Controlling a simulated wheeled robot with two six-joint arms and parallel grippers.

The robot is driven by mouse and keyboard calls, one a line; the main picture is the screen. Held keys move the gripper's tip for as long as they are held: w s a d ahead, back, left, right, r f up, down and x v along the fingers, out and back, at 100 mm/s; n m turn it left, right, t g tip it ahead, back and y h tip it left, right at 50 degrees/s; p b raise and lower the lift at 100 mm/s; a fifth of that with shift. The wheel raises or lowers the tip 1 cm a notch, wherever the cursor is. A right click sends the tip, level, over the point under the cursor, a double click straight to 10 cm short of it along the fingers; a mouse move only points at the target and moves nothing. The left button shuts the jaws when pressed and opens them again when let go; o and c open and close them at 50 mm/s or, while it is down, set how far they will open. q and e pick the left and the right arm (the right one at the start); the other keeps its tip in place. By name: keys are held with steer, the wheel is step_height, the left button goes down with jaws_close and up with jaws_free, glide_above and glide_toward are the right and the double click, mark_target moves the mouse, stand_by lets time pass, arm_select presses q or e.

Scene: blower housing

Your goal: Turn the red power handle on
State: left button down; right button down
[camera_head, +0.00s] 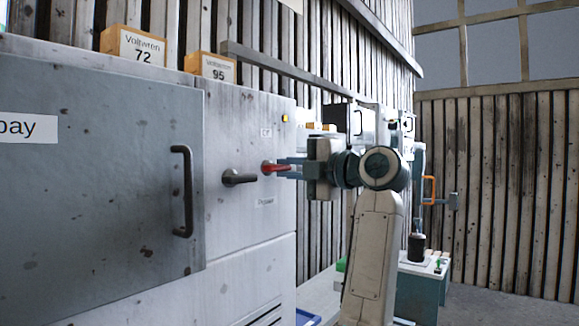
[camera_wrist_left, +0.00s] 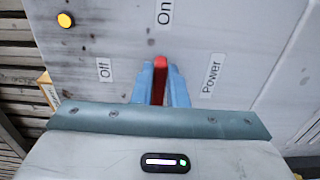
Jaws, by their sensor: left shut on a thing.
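The red power handle (camera_head: 268,168) is on the front of a grey cabinet, right of a black handle, and points right in the head view. My left gripper (camera_head: 287,168) is shut on it from the right. In the left wrist view, the red handle (camera_wrist_left: 160,80) lies between the two blue fingers of my left gripper (camera_wrist_left: 160,88). The On label (camera_wrist_left: 165,11) is above it there, the Off label (camera_wrist_left: 104,70) to its left and the Power label (camera_wrist_left: 212,75) to its right. My fingers hide part of the handle. My right gripper is not in view.
A long door pull (camera_head: 183,192) stands out from the cabinet door. Yellow voltmeters (camera_head: 133,46) stand on top. A yellow lamp (camera_wrist_left: 65,19) is on the panel. A bench (camera_head: 425,268) stands at the back right.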

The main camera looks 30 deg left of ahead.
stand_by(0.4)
arm_select(q)
steer(key=c, duration=1.4)
jaws_free()
steer(key=shift+c, duration=0.2)
steer(key=shift+d, duration=0.1)
steer(key=d+b, duration=0.3)
steer(key=d, duration=0.7)
steer(key=shift+s+d+b, duration=0.3)
steer(key=shift+s+d, duration=0.05)
steer(key=shift+f, duration=0.1)
